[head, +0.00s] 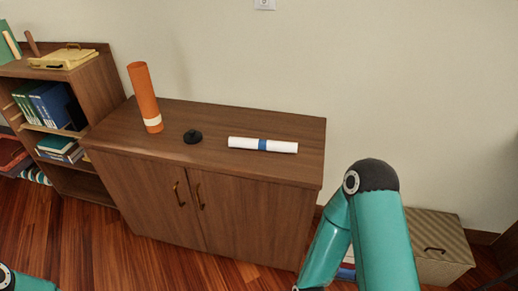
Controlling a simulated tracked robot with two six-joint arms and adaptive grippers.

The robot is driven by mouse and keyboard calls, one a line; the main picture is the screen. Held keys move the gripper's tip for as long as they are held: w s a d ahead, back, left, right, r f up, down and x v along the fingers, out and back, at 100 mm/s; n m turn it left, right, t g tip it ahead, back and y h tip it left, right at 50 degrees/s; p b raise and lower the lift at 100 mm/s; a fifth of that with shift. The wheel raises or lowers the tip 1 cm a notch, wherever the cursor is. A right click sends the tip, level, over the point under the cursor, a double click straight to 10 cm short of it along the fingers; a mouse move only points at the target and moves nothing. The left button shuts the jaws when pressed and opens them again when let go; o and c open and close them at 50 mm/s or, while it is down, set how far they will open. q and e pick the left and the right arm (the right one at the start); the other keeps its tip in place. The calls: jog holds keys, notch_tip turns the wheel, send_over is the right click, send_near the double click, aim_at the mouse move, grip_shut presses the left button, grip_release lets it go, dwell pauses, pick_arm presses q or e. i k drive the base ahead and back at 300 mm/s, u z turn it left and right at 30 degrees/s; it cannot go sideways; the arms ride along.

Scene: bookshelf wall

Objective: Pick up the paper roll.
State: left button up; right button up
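The paper roll (280,147) is a white cylinder with a blue band around its middle. It lies on its side on top of the brown wooden cabinet (225,120), toward the right. My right arm shows at the lower right, in front of the cabinet's right end, but its gripper is not in view. Only a small piece of my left arm shows in the bottom left corner, and its gripper is not in view. Nothing touches the paper roll.
An orange tube (144,92) with a pale band stands upright on the cabinet's left part. A small black knobbed lid (193,136) lies between tube and roll. A bookshelf (100,88) stands at left. A beige box (440,264) is on the floor at right.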

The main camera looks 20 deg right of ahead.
aim_at(263, 145)
jog(key=z, duration=0.1)
jog(key=i, duration=0.9)
jog(key=u, duration=0.1)
